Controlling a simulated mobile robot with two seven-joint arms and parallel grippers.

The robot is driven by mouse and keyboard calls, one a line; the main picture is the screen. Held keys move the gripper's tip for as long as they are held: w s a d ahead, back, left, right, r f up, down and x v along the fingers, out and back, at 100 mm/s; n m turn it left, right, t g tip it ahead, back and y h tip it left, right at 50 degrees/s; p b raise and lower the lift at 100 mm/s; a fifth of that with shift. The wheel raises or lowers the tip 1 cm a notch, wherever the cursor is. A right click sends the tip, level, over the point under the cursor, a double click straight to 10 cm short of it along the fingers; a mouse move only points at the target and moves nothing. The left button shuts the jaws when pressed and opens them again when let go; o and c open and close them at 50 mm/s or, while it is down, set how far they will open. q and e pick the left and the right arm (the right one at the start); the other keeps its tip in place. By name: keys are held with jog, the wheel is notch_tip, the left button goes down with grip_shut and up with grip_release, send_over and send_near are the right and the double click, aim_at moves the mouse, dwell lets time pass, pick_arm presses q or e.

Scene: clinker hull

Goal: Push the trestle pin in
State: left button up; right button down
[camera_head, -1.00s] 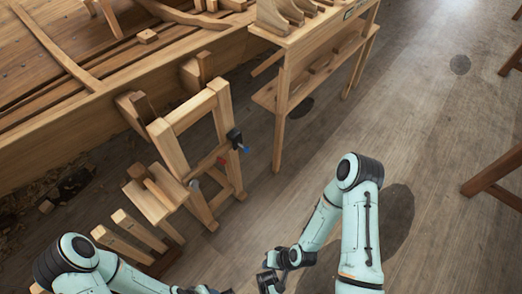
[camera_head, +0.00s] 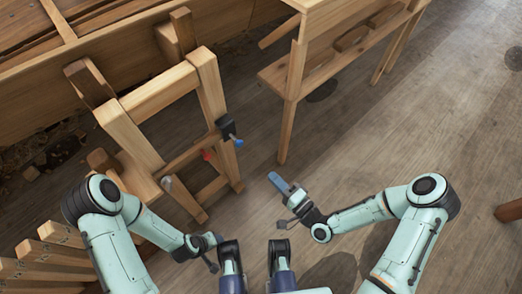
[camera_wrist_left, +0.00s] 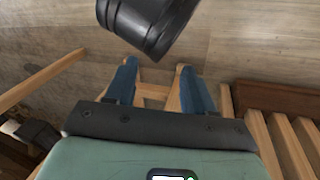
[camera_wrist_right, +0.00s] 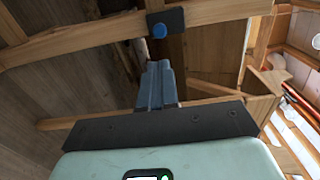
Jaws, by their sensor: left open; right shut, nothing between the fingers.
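A black block with a blue round end (camera_head: 238,143), which looks like the pin, sits on the right post of the wooden trestle frame (camera_head: 211,88). In the right wrist view the blue end (camera_wrist_right: 160,30) is straight ahead of the fingertips with a gap between. I cannot tell how far in the pin sits. My right gripper (camera_head: 274,178) is shut and empty, to the right of and below the block, pointing toward the trestle. My left gripper (camera_wrist_left: 157,72) is open and empty; its fingers are hard to make out in the head view.
A small red part (camera_head: 208,155) and a grey round end (camera_head: 167,183) show on the trestle's lower part. A wooden bench (camera_head: 320,68) stands behind to the right, the hull (camera_head: 100,85) at upper left.

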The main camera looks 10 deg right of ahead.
aim_at(241, 145)
pick_arm(q)
jog(key=shift+t+y, duration=0.3)
jog(key=shift+t, duration=0.2)
jog(key=w+a+f+b, duration=0.2)
jog(key=w, duration=0.1)
jog(key=shift+w+f, duration=0.1)
pick_arm(e)
jog(key=x, duration=1.3)
jog(key=shift+w+a, duration=0.25)
jog(key=shift+a, duration=0.1)
jog(key=shift+b+x, duration=0.65)
jog(key=shift+x, duration=0.85)
pick_arm(q)
jog(key=shift+s+a+f, duration=0.2)
jog(key=shift+s+f, duration=0.4)
jog(key=shift+f, duration=0.35)
